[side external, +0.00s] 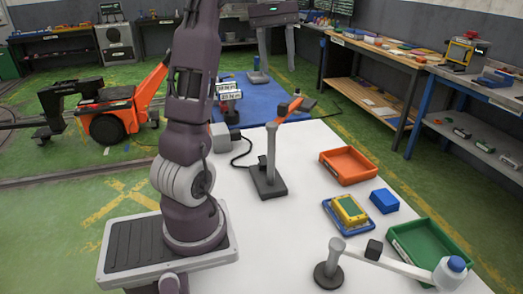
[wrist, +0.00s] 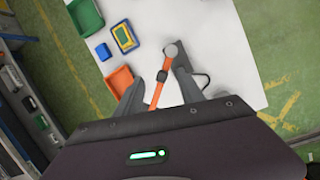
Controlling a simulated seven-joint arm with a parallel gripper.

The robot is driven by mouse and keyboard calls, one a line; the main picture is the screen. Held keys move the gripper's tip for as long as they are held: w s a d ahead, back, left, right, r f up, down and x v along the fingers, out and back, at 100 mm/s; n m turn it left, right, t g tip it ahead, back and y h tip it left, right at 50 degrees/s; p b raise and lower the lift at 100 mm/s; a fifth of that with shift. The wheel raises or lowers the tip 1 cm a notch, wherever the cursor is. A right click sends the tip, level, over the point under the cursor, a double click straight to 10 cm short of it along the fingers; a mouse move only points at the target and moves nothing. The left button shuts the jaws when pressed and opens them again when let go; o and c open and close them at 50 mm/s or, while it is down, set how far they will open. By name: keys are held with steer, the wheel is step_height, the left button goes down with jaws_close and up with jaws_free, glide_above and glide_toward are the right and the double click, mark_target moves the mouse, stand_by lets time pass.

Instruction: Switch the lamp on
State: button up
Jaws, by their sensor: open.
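A stand with a grey post (side external: 271,155) on a dark base has an orange arm (side external: 291,113) with a dark block on it. The orange arm (wrist: 157,94) also shows in the wrist view, between my gripper's (wrist: 158,92) two open, empty fingers. Whether they touch it cannot be told. A second stand with a round dark base (side external: 327,275) carries a white arm (side external: 402,263) with a dark block and a white, blue-topped head (side external: 451,274). Which stand is the lamp is unclear; I see no lit light on either.
On the white table (side external: 305,225) are an orange tray (side external: 349,178), a blue box (side external: 384,200), a blue tray with a yellow item (side external: 350,209) and a green tray (side external: 428,238). A cable runs from the dark base to a grey box (side external: 221,138).

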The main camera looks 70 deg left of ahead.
steer(key=s+a+f+n+h, duration=0.1)
steer(key=s+a+f+n, duration=0.2)
steer(key=a, duration=0.4)
glide_toward(262, 156)
steer(key=x, duration=0.8)
steer(key=shift+c, duration=0.4)
